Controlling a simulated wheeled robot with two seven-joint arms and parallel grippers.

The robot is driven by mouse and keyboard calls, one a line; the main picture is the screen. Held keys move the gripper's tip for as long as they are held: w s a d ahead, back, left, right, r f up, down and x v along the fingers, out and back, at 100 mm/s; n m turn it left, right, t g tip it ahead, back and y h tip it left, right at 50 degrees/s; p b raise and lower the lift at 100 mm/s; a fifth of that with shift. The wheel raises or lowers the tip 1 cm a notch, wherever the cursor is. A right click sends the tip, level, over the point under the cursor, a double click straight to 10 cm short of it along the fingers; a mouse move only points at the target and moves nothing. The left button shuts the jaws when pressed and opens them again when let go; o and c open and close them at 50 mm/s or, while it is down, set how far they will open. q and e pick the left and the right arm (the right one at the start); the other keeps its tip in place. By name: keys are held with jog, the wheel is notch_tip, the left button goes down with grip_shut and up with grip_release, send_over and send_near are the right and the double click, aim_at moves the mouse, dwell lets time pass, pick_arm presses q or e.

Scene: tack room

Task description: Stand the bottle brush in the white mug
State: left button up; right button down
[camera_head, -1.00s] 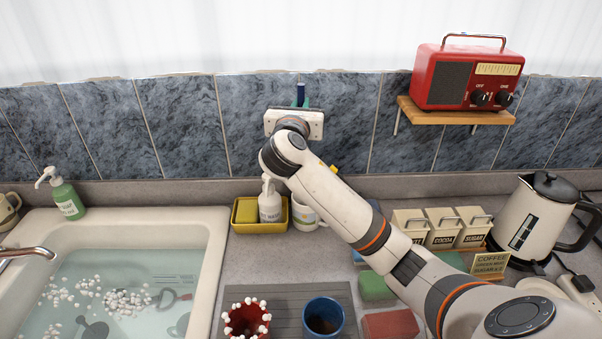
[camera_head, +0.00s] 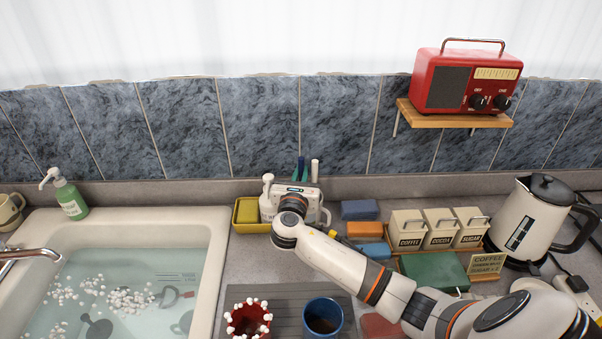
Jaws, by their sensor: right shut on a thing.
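My right gripper (camera_head: 299,170) is low over the back of the counter, seen from behind, with its teal fingertips pointing to the wall. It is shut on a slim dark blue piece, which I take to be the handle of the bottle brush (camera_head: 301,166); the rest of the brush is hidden. The white mug (camera_head: 327,217) is mostly hidden behind the gripper and wrist, with its handle side showing at the right. A pale upright stick shows just right of the fingertips. I cannot tell whether the brush is inside the mug. My left gripper is not in view.
Sponges (camera_head: 362,229) and canisters (camera_head: 440,229) lie right. A red cup (camera_head: 247,320) and blue mug (camera_head: 323,317) stand in front. The sink (camera_head: 216,250) is left.

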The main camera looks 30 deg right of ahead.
jog(key=shift+f, duration=0.15)
jog(key=c, duration=1.8)
grip_release()
jog(key=shift+o, duration=0.2)
jog(key=shift+s+a+r, duration=0.2)
jog(key=p+v, duration=0.5)
jog(key=v, duration=0.6)
jog(key=shift+s+a, duration=0.15)
jog(key=shift+a, duration=0.05)
jog(key=shift+f, duration=0.1)
